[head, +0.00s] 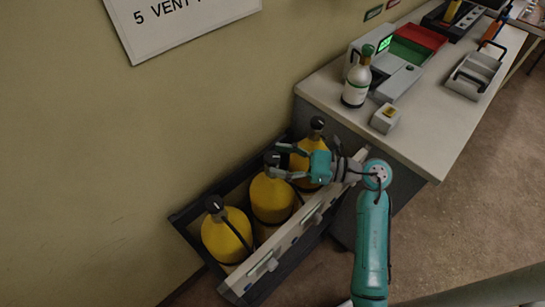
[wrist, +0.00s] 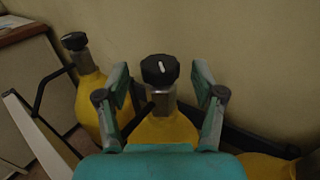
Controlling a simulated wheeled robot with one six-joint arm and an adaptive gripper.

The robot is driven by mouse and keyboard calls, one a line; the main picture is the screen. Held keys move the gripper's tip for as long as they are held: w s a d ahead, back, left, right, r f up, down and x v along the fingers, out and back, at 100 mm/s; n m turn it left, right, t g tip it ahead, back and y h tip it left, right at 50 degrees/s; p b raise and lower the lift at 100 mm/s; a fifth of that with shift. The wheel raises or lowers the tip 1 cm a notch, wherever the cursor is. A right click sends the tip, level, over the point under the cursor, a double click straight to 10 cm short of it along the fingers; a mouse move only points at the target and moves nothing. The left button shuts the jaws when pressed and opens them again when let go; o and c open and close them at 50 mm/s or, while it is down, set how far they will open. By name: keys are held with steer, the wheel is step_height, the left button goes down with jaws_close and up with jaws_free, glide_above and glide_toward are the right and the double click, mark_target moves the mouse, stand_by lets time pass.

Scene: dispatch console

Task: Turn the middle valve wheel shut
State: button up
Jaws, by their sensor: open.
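Three yellow cylinders stand in a row, each with a black valve wheel on top. The middle valve wheel (head: 271,158) sits on the middle cylinder (head: 271,200). In the wrist view this wheel (wrist: 159,70) shows a short white mark, slanted, on its top. My gripper (head: 276,160) is open, with one finger on each side of the wheel. In the wrist view the fingers (wrist: 161,77) stand apart from the wheel, with a gap on both sides. The neighbouring wheels are the far one (head: 317,123) and the near one (head: 214,204).
The cylinders stand in a dark rack (head: 186,222) with a pale front rail (head: 289,245), against the wall. Floor is clear in front.

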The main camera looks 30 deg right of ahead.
steer(key=shift+x, duration=1.1)
steer(key=c, duration=1.2)
steer(key=shift+o, duration=0.2)
steer(key=shift+t, duration=0.3)
steer(key=m+t+h, duration=0.4)
steer(key=h, duration=0.1)
steer(key=shift+s+a+m, duration=0.1)
steer(key=shift+a+m, duration=0.05)
steer(key=shift+m, duration=0.15)
steer(key=shift+m+t+h, duration=0.9)
steer(key=shift+m+h, duration=0.6)
steer(key=shift+h, duration=0.9)
steer(key=shift+m+t+h, duration=0.3)
steer(key=shift+m+h, duration=0.5)
steer(key=shift+h, duration=0.5)
